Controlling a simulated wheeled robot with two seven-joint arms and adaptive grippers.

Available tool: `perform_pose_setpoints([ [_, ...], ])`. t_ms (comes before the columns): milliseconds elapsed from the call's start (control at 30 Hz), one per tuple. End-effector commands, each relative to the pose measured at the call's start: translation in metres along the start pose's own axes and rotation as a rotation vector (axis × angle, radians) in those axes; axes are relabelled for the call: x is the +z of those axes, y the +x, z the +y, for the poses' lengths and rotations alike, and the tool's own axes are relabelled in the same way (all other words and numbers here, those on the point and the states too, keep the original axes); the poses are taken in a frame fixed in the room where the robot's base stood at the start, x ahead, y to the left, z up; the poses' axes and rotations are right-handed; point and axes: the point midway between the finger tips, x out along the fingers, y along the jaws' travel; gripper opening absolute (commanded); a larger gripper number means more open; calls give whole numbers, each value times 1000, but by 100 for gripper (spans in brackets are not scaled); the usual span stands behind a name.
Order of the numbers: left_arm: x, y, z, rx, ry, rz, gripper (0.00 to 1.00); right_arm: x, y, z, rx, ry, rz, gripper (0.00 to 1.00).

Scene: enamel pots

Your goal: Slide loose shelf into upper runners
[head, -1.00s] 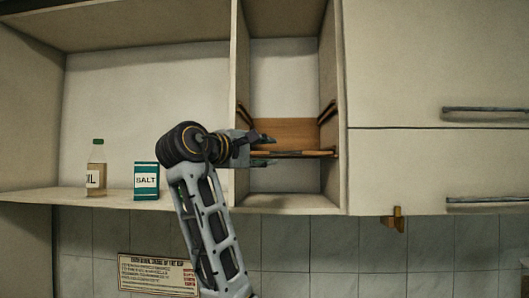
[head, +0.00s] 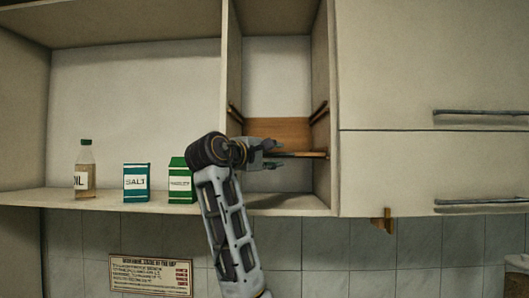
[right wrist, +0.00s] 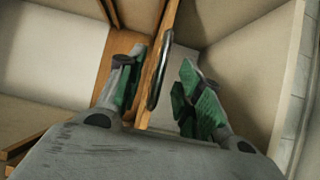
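The loose wooden shelf (head: 290,131) sits inside the narrow open compartment, its back edge looking higher than its front. Its front edge also shows in the right wrist view (right wrist: 173,25), with a dark curved handle (right wrist: 159,75) on it. The upper runners are short wooden strips on the left wall (head: 236,114) and right wall (head: 320,113). My right gripper (head: 277,153) is at the shelf's front edge. In the right wrist view, its green-padded fingers (right wrist: 158,92) are spread on both sides of the edge, with a clear gap on the right. My left gripper is out of view.
An oil bottle (head: 85,170), a salt box (head: 137,183) and a green box (head: 180,180) stand on the left shelf. Closed cabinet doors (head: 430,80) with bar handles are on the right. The compartment floor (head: 290,203) looks clear.

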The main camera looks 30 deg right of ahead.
Motion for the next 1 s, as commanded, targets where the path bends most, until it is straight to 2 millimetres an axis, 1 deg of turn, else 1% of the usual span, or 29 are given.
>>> perform_pose_setpoints([
  [100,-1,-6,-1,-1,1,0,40,0,15,1,-2,-1,-3,36],
  [300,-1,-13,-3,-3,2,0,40,0,38,1,-1,-1,-2,36],
  [500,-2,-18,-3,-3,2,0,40,0,55,1,-1,-1,-1,36],
  [700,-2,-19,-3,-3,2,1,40,0,62,0,0,0,0,36],
  [967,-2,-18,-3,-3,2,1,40,0,62,0,-1,0,0,36],
  [1000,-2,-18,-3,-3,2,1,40,0,62,0,-1,0,0,32],
])
